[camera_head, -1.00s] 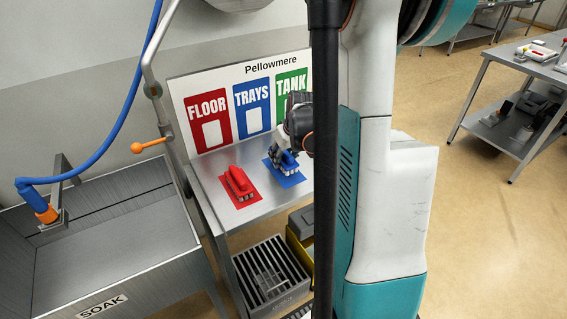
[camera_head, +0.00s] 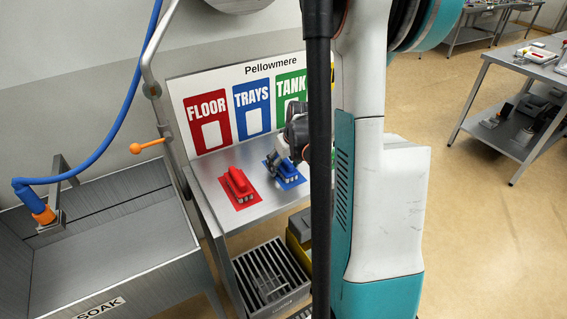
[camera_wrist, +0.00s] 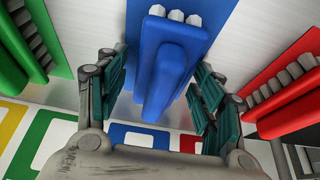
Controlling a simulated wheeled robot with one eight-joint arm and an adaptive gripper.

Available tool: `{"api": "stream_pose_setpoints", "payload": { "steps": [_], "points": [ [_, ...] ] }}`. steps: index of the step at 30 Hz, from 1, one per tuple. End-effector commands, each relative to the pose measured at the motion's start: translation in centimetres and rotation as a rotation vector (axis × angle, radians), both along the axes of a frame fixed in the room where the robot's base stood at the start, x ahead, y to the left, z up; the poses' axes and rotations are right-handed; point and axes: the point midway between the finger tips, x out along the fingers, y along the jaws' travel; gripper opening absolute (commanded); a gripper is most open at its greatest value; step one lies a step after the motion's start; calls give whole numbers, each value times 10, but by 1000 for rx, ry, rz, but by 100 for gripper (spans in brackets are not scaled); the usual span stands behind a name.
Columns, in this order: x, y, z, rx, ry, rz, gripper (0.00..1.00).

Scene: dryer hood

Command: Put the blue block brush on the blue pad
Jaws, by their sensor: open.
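The blue block brush (camera_wrist: 163,68) sits on the blue pad (camera_wrist: 214,18), its pale bristles towards the top of the wrist view. In the head view the brush (camera_head: 287,169) is partly hidden by my gripper, and the blue pad (camera_head: 293,181) shows around it on the steel table. My gripper (camera_wrist: 160,92) is open, with one finger on each side of the brush handle and visible gaps between. In the head view my gripper (camera_head: 277,160) is low over the brush.
A red brush (camera_head: 237,181) lies on a red pad (camera_head: 244,201) to the left. A green brush (camera_wrist: 22,45) lies on a green pad (camera_wrist: 52,35) on the other side. A sign board (camera_head: 200,80) stands behind. A sink (camera_head: 120,250) is at the left.

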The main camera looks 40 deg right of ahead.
Motion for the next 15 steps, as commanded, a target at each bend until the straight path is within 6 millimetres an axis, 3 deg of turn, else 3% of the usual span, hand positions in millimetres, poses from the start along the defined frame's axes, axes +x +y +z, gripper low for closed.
{"api": "stream_pose_setpoints", "payload": {
  "steps": [5, 15],
  "points": [
    [-4, 1, 13, 0, 0, 0, 61],
    [-28, 7, 75, 1, 0, -2, 61]
  ]
}}
